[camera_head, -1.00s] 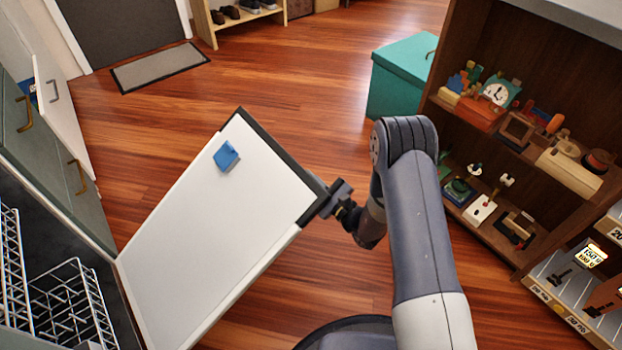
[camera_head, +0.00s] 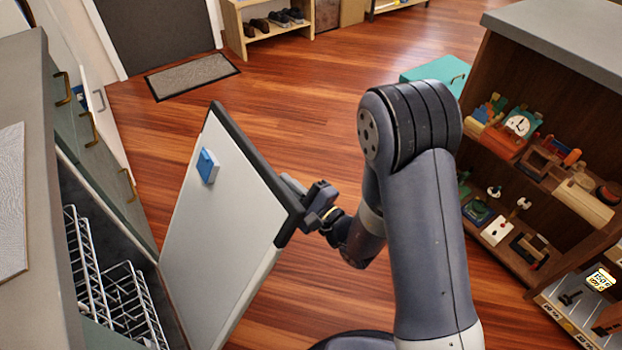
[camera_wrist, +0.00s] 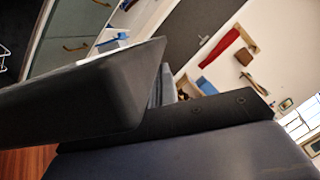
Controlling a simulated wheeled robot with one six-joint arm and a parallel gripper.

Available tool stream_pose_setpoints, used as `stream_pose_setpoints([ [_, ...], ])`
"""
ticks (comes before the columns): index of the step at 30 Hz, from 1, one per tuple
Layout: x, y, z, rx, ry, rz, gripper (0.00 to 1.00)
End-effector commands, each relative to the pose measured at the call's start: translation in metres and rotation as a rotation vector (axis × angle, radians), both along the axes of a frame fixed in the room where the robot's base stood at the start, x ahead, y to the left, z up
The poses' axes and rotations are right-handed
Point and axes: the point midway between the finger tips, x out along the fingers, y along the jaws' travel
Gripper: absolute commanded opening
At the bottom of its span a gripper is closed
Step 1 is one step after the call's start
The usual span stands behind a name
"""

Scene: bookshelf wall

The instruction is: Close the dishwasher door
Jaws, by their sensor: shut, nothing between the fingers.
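The dishwasher door (camera_head: 222,215) is a pale panel with a dark edge and a blue block on its inner face. It stands partly open, tilted up from its hinge at the lower left. White wire racks (camera_head: 125,300) show inside the dishwasher. My gripper (camera_head: 292,190) is shut and empty, at the right end of the door's dark top edge, seemingly against it; the exact contact is hard to see. In the wrist view, a dark slab (camera_wrist: 90,100), likely the door's edge, fills the left and middle in front of my gripper.
A grey counter (camera_head: 25,150) and green drawers (camera_head: 95,150) with brass handles are at left; a white drawer or door stands open behind them. A brown shelf (camera_head: 490,110) with toys is at right, near my arm.

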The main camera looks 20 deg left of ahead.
Motion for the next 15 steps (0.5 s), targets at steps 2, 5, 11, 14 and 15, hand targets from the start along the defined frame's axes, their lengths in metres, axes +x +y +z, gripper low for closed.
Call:
stream_pose_setpoints([
  [2,-0.013,0.011,0.014,-0.011,-0.019,0.009,0.00],
  [5,-0.023,0.020,0.022,-0.028,-0.035,0.007,0.00],
  [11,-0.037,0.031,0.032,-0.047,-0.059,0.005,0.00],
  [14,-0.040,0.034,0.034,-0.053,-0.065,0.005,0.00],
  [15,-0.041,0.035,0.035,-0.054,-0.066,0.005,0.00],
])
